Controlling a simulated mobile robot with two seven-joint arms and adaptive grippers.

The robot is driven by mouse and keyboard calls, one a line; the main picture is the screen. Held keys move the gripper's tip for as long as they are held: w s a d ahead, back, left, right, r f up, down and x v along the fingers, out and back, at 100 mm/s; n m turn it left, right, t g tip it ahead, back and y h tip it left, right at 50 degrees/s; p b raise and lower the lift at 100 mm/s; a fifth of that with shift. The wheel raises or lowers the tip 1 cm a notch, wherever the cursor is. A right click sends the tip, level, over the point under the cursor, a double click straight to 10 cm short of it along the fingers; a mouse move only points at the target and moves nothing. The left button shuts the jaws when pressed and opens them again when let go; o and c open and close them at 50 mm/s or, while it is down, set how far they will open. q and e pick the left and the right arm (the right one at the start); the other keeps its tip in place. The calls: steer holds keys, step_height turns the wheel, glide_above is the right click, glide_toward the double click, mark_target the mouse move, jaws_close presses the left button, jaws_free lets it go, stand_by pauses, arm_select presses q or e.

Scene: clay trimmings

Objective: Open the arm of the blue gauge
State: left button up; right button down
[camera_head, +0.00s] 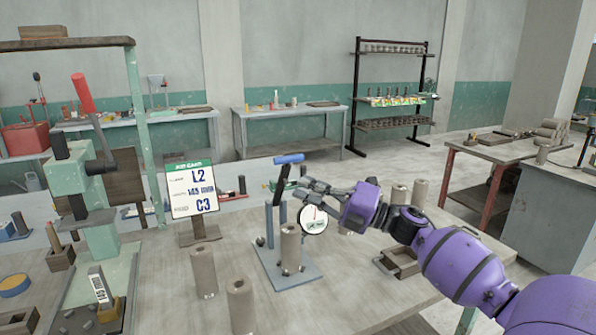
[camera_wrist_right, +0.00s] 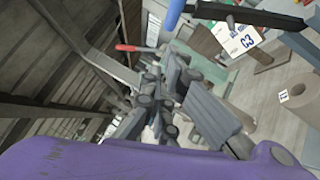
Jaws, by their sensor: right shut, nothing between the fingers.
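The blue gauge stands on a blue-grey base plate (camera_head: 291,276) on the near table. Its blue-handled arm (camera_head: 289,158) sits high on a dark link above the blue posts (camera_head: 269,225), and its round white dial (camera_head: 313,220) faces me. A clay cylinder (camera_head: 291,248) stands on the plate. My right gripper (camera_head: 306,187) is shut and empty, just right of the dark link and below the handle; I cannot tell whether it touches. In the right wrist view the fingers (camera_wrist_right: 165,100) show, with the blue handle (camera_wrist_right: 175,12) at the top edge. My left gripper is out of view.
Clay cylinders (camera_head: 204,270) stand left of the gauge, with others behind my right wrist. A sign card (camera_head: 192,190) reading L2 and C3 stands behind left. A wooden block tray (camera_head: 398,262) lies right.

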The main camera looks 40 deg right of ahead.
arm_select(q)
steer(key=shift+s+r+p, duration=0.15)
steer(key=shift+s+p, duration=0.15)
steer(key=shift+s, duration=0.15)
arm_select(e)
steer(key=w, duration=0.1)
steer(key=w+r, duration=0.1)
steer(key=w, duration=0.3)
steer(key=shift+r, duration=0.4)
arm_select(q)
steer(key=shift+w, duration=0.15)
